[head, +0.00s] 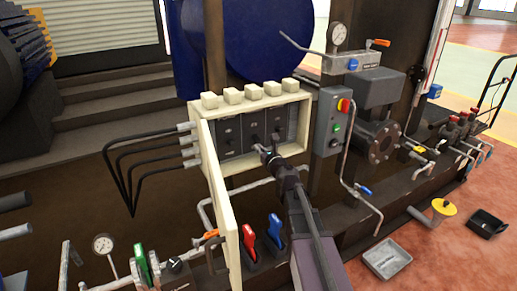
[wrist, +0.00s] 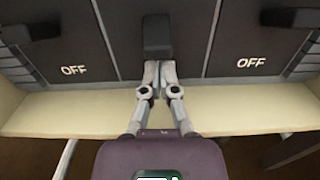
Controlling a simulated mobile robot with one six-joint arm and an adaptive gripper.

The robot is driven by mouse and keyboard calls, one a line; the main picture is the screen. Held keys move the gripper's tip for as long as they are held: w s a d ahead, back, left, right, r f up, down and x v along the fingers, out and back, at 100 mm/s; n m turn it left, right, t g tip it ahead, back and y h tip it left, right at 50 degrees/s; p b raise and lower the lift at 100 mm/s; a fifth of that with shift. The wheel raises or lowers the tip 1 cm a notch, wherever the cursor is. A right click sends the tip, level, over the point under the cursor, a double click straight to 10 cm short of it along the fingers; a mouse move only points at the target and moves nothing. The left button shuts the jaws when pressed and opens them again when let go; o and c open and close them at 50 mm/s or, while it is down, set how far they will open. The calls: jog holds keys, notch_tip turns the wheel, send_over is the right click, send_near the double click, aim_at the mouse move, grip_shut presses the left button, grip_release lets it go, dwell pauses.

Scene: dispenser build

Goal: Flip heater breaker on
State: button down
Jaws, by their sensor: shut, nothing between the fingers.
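The cream breaker box (head: 245,98) is in the middle of the head view, its door (head: 222,205) swung open. Dark breakers stand side by side inside. In the wrist view, a black breaker handle (wrist: 157,34) is at top centre, with one handle (wrist: 32,32) to its left and another (wrist: 290,17) to its right. The side panels read OFF; any such label on the centre panel is hidden. My gripper (wrist: 158,66) is shut and empty, its tips at the lower end of the centre handle; contact is unclear. My gripper (head: 267,151) also shows before the box in the head view.
A grey switch box (head: 331,122) with a red and yellow knob stands right of the breaker box. Red and blue valve handles (head: 274,228) are below. A grey tray (head: 386,258) lies on the floor at right.

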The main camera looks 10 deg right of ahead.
jog(key=shift+s+d+r+p, duration=0.1)
jog(key=shift+d+r+p, duration=0.2)
jog(key=shift+p, duration=0.1)
dwell(0.4)
